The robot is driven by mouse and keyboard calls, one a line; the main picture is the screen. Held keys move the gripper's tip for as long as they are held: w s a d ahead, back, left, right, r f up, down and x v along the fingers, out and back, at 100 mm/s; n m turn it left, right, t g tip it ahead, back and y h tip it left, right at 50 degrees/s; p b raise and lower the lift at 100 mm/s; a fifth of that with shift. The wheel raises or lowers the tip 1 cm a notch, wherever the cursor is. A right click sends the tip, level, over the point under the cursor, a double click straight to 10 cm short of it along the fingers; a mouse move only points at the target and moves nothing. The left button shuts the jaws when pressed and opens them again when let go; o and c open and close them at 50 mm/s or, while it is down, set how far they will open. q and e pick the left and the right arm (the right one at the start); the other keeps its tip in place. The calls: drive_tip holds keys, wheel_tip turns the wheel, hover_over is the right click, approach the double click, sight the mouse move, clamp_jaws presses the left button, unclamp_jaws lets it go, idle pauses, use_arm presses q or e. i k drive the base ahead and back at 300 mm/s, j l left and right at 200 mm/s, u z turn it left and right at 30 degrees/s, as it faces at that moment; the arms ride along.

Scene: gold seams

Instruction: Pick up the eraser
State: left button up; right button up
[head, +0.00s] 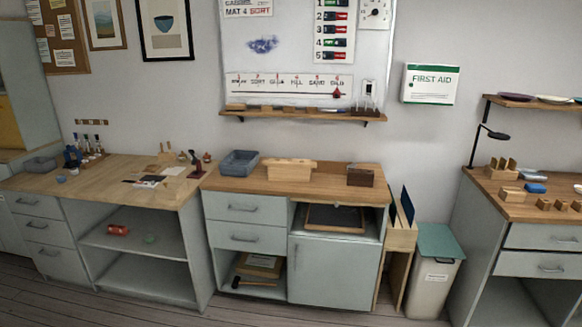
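A whiteboard (290,85) hangs on the back wall with a blue scribble (263,45) on it. Below it is a narrow wooden ledge (300,116) that carries several small items. A small tan and dark block (236,106) at the ledge's left end looks like the eraser, but it is too small to be certain. Neither of my grippers is in the view.
Under the ledge stands a grey cabinet with a wooden top (230,183), holding a blue-grey bin (239,163), a wooden block rack (291,169) and a brown box (360,175). A workbench (120,185) stands left, another counter (515,207) right. Wooden floor shows in front.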

sight(230, 107)
drive_tip(key=i+j+z, duration=0.15)
drive_tip(key=i+j, duration=0.2)
drive_tip(key=i+j+z, duration=0.2)
drive_tip(key=j, duration=0.3)
drive_tip(key=i+j+z, duration=0.15)
drive_tip(key=i+j, duration=0.25)
drive_tip(key=j+u, duration=0.3)
drive_tip(key=j, duration=1.4)
drive_tip(key=i+u, duration=0.1)
drive_tip(key=u, duration=0.25)
drive_tip(key=l+u, duration=0.15)
drive_tip(key=u, duration=0.15)
drive_tip(key=i+l+u, duration=0.1)
drive_tip(key=u, duration=0.25)
